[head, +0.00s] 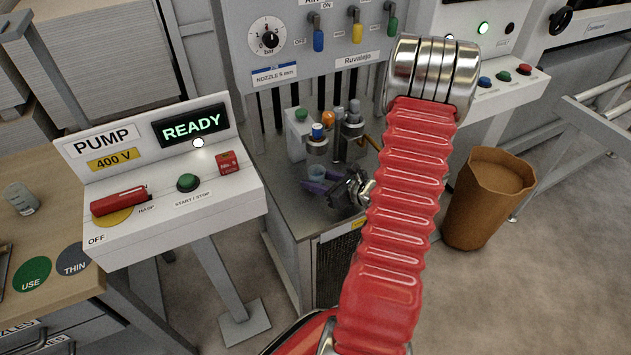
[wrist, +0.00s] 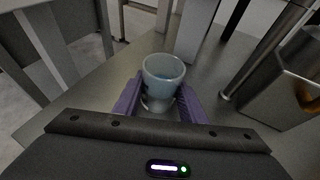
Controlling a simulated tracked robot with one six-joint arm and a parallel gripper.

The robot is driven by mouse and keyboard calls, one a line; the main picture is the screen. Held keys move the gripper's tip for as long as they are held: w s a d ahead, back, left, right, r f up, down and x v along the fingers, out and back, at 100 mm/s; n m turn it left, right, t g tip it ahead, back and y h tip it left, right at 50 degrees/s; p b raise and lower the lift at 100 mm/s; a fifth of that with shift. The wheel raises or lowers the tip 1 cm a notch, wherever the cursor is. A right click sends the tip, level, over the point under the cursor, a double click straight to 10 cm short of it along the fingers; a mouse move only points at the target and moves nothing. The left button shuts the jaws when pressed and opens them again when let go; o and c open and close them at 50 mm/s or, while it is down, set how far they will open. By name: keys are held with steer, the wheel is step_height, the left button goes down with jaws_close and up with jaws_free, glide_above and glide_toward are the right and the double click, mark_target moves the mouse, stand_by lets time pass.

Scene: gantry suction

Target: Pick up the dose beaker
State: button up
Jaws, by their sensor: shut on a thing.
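The dose beaker (wrist: 163,72) is a small translucent pale blue cup, upright, with bluish contents showing inside. My gripper (wrist: 160,100) has purple fingers, one on each side of the beaker, and is shut on it. In the head view the beaker (head: 316,171) shows small at the centre, between the purple fingers of my gripper (head: 318,183), low over the grey metal top of the cabinet (head: 309,217). I cannot tell whether the beaker touches that top. My red arm hides the area to the right.
A pump panel (head: 190,205) reading READY stands at left, with a START/STOP button and a red handle. A wooden bench (head: 62,220) is at far left. A brown bin (head: 487,200) stands on the floor at right.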

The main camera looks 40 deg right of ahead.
mark_target(311, 170)
steer(key=c, duration=0.4)
steer(key=shift+r, duration=0.1)
steer(key=shift+r, duration=1.5)
steer(key=shift+s+r, duration=0.25)
steer(key=shift+s, duration=0.05)
steer(key=s+d, duration=0.2)
steer(key=s, duration=1.5)
steer(key=shift+s, duration=0.2)
